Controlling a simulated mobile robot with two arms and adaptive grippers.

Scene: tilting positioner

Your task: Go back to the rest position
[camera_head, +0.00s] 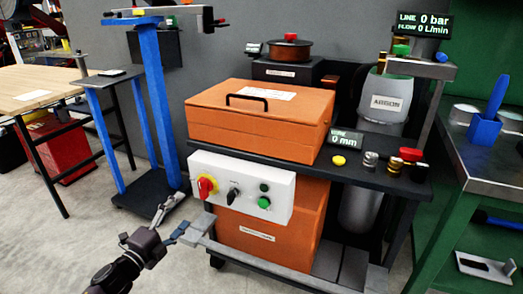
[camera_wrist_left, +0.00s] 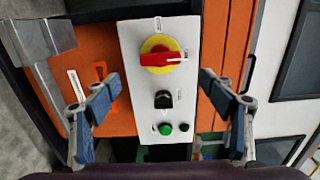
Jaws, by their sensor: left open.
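My left gripper (camera_head: 187,214) reaches in from the bottom left in the head view. Its two fingers are spread and nothing is between them. It is low and left of the white control panel (camera_head: 241,186), apart from it as far as I can tell. In the left wrist view the open fingers (camera_wrist_left: 158,92) frame the panel, which carries a red and yellow rotary switch (camera_wrist_left: 161,55), a black selector (camera_wrist_left: 163,99) and a green button (camera_wrist_left: 166,129). My right gripper is not in view.
An orange case (camera_head: 262,114) with a black handle sits on the dark cart top (camera_head: 375,150) above the panel. A grey gas cylinder (camera_head: 384,101) stands behind at right. A blue stand (camera_head: 158,100) and wooden table (camera_head: 35,88) are at left. Grey floor is open at lower left.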

